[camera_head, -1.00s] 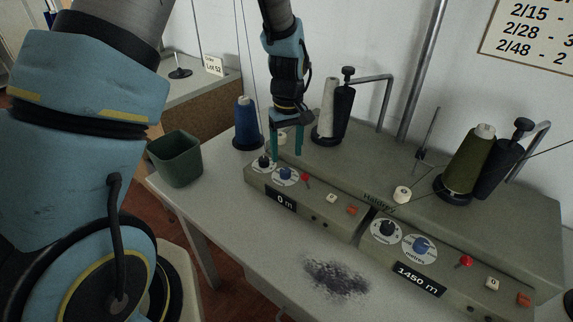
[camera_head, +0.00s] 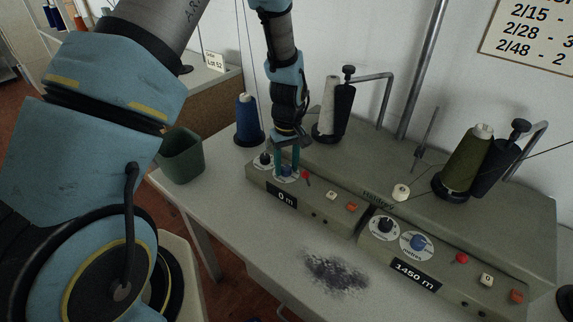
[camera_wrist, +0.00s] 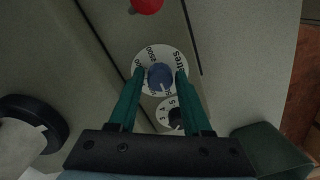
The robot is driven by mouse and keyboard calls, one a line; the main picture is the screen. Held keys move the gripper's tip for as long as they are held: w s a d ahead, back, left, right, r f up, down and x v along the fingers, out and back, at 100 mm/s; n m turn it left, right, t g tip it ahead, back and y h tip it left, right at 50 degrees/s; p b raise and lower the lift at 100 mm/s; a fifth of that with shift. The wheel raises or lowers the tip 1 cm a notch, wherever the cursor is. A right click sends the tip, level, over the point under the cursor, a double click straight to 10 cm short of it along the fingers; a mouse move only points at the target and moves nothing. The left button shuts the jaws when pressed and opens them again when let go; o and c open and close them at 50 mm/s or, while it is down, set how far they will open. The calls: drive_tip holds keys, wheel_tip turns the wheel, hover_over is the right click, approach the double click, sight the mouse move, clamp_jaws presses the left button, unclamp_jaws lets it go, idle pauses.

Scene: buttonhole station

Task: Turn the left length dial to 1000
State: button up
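The left length dial is a blue knob (camera_head: 286,171) on a white round scale, on the front of the left winder unit. In the wrist view the blue knob (camera_wrist: 160,77) sits on its white scale (camera_wrist: 150,55) marked metres, partly hidden by the fingers. My gripper (camera_head: 287,166) points down at this dial, also in the wrist view (camera_wrist: 160,73). Its two green fingers stand open, one on each side of the knob. I cannot tell whether they touch it. The left display (camera_head: 281,196) reads 0 m.
A black knob (camera_head: 264,159) lies close left of the dial, and a red button (camera_head: 306,175) close right. The right unit's display (camera_head: 415,273) reads 1450 m. A blue thread cone (camera_head: 248,119), green bin (camera_head: 181,157) and pale cone (camera_head: 328,106) stand nearby. The front tabletop is clear except a dark smudge.

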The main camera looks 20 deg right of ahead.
clamp_jaws()
drive_tip(key=shift+m, duration=0.4)
drive_tip(key=m+b, duration=0.1)
drive_tip(key=m, duration=0.1)
drive_tip(key=shift+f+m+b, duration=0.1)
drive_tip(key=shift+m+b, duration=0.3)
drive_tip(key=m+b, duration=0.1)
drive_tip(key=m, duration=0.3)
drive_tip(key=shift+m, duration=0.7)
drive_tip(key=shift+o, duration=1.8)
unclamp_jaws()
drive_tip(key=shift+b, duration=0.3)
